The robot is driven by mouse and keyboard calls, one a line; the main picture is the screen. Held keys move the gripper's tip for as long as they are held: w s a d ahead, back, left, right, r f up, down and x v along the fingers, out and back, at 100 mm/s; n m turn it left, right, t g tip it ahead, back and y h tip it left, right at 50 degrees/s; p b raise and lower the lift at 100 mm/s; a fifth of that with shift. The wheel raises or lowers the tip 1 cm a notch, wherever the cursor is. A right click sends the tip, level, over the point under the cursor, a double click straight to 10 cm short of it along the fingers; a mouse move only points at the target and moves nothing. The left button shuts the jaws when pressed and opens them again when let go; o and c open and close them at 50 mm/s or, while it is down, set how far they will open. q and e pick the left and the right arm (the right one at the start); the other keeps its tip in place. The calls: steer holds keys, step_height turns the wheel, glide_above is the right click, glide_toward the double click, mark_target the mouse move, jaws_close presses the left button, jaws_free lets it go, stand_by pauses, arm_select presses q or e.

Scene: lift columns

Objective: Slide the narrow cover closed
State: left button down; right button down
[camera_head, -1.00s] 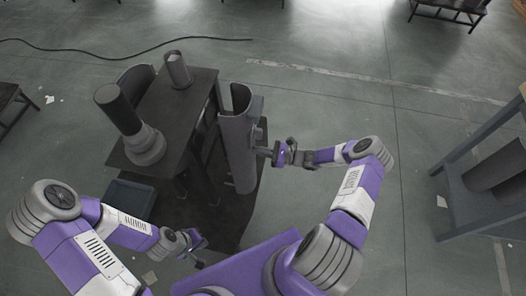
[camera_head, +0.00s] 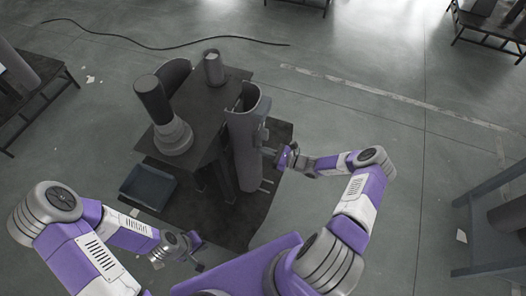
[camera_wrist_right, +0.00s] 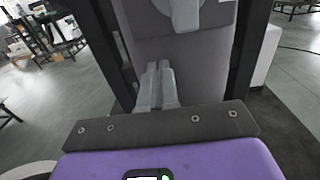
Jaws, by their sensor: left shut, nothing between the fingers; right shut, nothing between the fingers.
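A tall, narrow, grey curved cover (camera_head: 245,150) stands upright beside the dark table, with brackets on its right side. Its grey face also fills the middle of the right wrist view (camera_wrist_right: 195,75). My right gripper (camera_head: 277,153) is to the right of the cover, pointing at its side. In the right wrist view its two fingers (camera_wrist_right: 157,72) are together and empty in front of the grey face; I cannot tell whether they touch it. My left gripper (camera_head: 200,265) is shut and empty, low and left of the cover, away from it.
A dark table (camera_head: 222,100) carries a dark-topped cylinder (camera_head: 153,100) and a short grey tube (camera_head: 213,68). A dark crate (camera_head: 148,186) is at lower left. Thin rods (camera_head: 267,182) show low right of the cover. A grey-framed stand (camera_head: 490,200) is at right. The floor between is clear.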

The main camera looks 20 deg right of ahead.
steer(key=shift+w+a+r, duration=0.15)
steer(key=shift+w, duration=0.05)
steer(key=v, duration=1.4)
steer(key=shift+s, duration=0.2)
